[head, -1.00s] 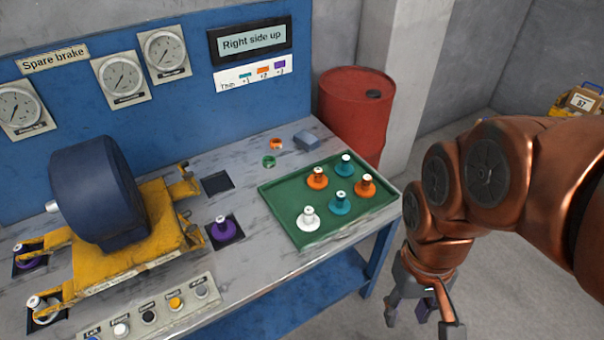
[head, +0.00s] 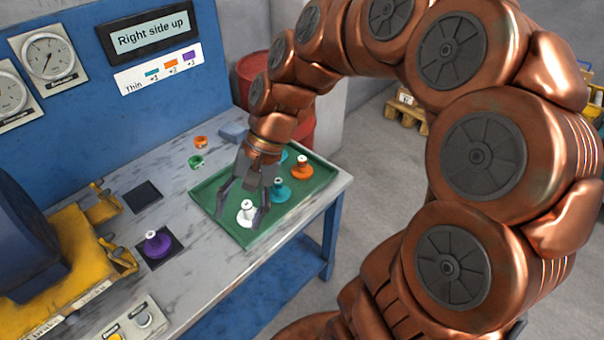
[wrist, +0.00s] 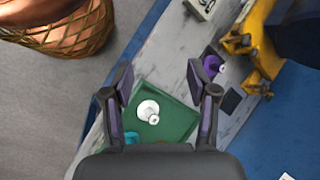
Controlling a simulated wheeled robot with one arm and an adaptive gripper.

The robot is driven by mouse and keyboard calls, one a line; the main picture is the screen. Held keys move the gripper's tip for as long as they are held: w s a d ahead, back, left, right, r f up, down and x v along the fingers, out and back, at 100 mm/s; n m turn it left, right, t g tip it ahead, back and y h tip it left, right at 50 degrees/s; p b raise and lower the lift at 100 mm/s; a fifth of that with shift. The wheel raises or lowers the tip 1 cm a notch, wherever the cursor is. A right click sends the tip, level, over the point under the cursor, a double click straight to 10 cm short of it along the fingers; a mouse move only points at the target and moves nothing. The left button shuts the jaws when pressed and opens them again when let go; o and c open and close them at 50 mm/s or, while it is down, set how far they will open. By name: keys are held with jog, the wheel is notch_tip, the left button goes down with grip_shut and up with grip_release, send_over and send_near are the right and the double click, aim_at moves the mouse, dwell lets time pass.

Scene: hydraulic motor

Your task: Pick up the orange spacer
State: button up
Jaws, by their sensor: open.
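One orange spacer (head: 302,167) with a white knob stands upright at the far right of the green tray (head: 239,239). The second orange spacer seen earlier is hidden behind my arm. My gripper (head: 242,208) is open above the tray, pointing down, with its fingers on either side of the white spacer (head: 246,212) in the head view. In the wrist view, the white spacer (wrist: 148,111) lies between and beyond the open fingers (wrist: 162,100).
Teal spacers (head: 278,190) stand on the tray beside my gripper. A purple spacer (head: 156,244) sits on a dark square left of the tray.

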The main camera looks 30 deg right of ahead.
jog(key=w+d+f+m+t+y+b, duration=0.25)
jog(key=w+d+m, duration=0.25)
jog(key=w, duration=0.4)
jog(key=m+t+b, duration=0.5)
jog(key=m+t, duration=0.3)
jog(key=m, duration=0.7)
send_near(305, 159)
jog(key=w+a, duration=0.1)
jog(key=w+a+f, duration=0.1)
jog(key=shift+w+f+y, duration=0.1)
jog(key=shift+w+y, duration=0.2)
jog(key=shift+y, duration=0.05)
jog(key=shift+w+d+f, duration=0.1)
jog(key=shift+d, duration=0.05)
jog(key=shift+x, duration=3.7)
jog(key=shift+f, duration=0.15)
jog(key=shift+c, duration=0.3)
grip_shut()
